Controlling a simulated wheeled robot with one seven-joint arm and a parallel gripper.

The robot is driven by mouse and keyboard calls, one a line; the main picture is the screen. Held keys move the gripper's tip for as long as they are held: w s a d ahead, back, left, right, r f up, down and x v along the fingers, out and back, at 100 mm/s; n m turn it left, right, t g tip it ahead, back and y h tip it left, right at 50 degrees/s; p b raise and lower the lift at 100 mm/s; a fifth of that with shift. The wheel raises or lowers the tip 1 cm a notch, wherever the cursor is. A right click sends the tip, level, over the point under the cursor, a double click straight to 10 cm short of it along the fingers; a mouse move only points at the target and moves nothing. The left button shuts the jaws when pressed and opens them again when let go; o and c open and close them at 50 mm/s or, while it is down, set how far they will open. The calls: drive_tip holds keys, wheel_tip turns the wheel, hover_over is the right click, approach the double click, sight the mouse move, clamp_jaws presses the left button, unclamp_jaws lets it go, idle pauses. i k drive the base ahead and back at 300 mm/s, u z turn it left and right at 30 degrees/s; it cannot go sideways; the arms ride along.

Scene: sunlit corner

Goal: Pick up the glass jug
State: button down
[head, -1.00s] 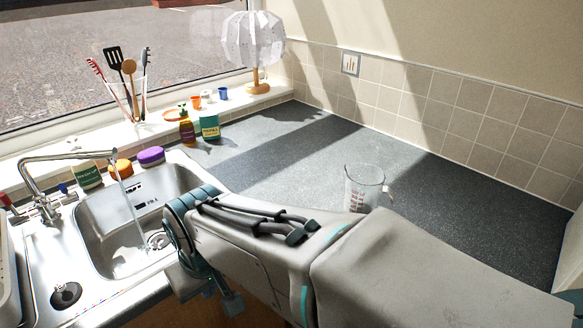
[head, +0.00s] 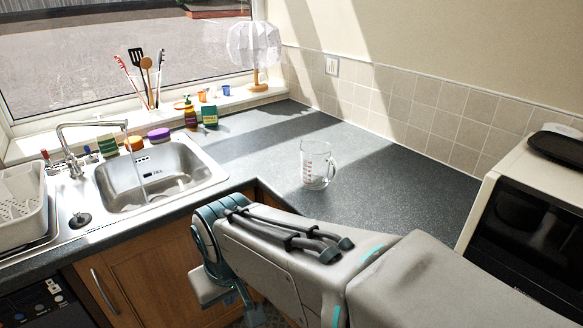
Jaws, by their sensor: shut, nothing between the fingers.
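The glass jug (head: 317,165) stands upright on the dark worktop (head: 385,205), near the inner corner of the counter. It is clear, with red measuring marks and a handle on its right side. Its whole body shows in the head view, and it looks empty. My arm reaches in from the lower right, in front of the counter and apart from the jug in the picture.
A sink (head: 150,178) with running water and a tap (head: 92,127) are at the left, beside a dish rack (head: 22,205). A microwave (head: 530,215) with a black tray (head: 560,147) on top stands right. Bottles and a lamp (head: 255,48) are behind. Worktop around the jug is clear.

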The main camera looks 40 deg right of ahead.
sight(316, 159)
drive_tip(key=u, duration=1.05)
drive_tip(key=i, duration=0.85)
drive_tip(key=z, duration=3.1)
drive_tip(key=i, duration=0.5)
drive_tip(key=u, duration=0.1)
drive_tip(key=k, duration=0.95)
drive_tip(key=u, duration=0.6)
drive_tip(key=i, duration=0.6)
drive_tip(key=z, duration=0.1)
